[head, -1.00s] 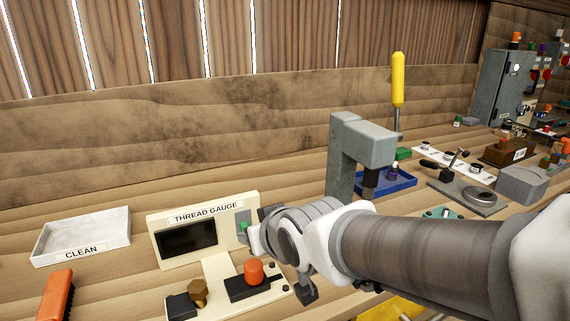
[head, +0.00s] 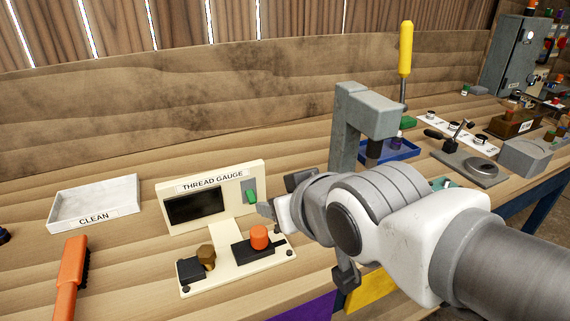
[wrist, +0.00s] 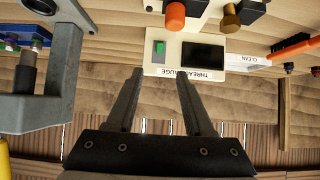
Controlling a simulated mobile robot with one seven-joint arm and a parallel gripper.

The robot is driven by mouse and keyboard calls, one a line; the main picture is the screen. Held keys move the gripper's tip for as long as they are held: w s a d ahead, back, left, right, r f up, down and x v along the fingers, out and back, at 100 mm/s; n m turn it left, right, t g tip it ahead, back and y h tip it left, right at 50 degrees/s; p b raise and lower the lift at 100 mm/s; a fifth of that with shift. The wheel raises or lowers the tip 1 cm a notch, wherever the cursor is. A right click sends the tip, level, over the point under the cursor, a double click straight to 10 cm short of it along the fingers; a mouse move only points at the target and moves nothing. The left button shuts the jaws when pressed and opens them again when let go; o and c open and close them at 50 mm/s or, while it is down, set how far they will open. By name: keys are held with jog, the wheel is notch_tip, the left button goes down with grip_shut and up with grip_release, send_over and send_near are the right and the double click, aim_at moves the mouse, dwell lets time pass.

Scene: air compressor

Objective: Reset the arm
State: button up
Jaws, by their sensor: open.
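My arm reaches in from the right in the head view, and my gripper (head: 272,207) is close to the right side of the thread gauge (head: 212,181). In the wrist view my gripper (wrist: 158,84) shows two fingers spread apart with nothing between them. The thread gauge appears upside down beyond the fingertips there, with its green button (wrist: 160,47) and dark screen (wrist: 202,57). An orange knob (head: 259,237) and a brass fitting (head: 206,256) sit on the gauge's base. My forearm hides part of the bench at the right.
A grey press frame (head: 352,125) stands just behind my wrist, with a blue tray (head: 405,150) beside it. A white CLEAN tray (head: 95,203) and an orange brush (head: 71,270) lie at left. Purple (head: 305,308) and yellow (head: 367,290) panels show at the front edge.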

jog(key=s+d+f+m+g+h, duration=0.2)
jog(key=s+d+m, duration=0.15)
jog(key=d, duration=0.45)
jog(key=s+d+f+m+g+h, duration=0.2)
jog(key=s+d+h, duration=0.15)
jog(key=d, duration=0.45)
notch_tip(320, 180, up, 13)
jog(key=p, duration=1.3)
jog(key=shift+s+a+y, duration=0.25)
jog(key=shift+a+y, duration=0.05)
jog(key=shift+y, duration=0.15)
